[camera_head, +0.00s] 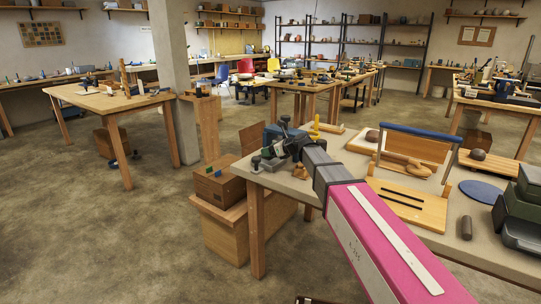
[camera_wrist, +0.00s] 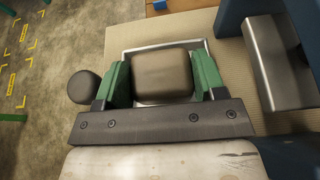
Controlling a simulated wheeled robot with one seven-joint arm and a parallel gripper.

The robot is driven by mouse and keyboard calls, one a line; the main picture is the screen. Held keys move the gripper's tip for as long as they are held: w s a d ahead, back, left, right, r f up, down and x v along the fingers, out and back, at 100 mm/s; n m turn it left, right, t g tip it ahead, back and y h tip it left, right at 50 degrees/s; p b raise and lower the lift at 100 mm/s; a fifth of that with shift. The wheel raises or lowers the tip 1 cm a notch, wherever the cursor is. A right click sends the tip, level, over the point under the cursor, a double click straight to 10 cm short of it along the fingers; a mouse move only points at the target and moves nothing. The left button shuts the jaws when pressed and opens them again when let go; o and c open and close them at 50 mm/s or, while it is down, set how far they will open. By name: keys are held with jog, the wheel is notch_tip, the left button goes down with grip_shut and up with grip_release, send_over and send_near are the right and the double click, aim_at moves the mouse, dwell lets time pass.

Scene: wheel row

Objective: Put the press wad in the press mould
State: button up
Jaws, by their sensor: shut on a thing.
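The press wad (camera_wrist: 162,76), a brown block with rounded corners, sits between the green fingers of my gripper (camera_wrist: 163,84) in the wrist view. The fingers touch it on both sides. The press mould (camera_wrist: 205,44), a pale metal square rim, shows behind and around the wad. The wad overlaps most of the mould; I cannot tell whether it is above it or inside it. In the head view my gripper (camera_head: 280,150) is over the near left corner of the table, and I cannot make out the wad there.
A dark round lump (camera_wrist: 83,87) lies left of the gripper. A blue frame (camera_wrist: 237,35) with a grey metal block (camera_wrist: 268,65) stands close on the right. In the head view a wooden board with a blue bar (camera_head: 425,137) stands on the table (camera_head: 440,236).

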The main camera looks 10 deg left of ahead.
jog(key=shift+f, duration=1)
jog(key=shift+f, duration=0.1)
jog(key=o, duration=1.1)
jog(key=v, duration=1.2)
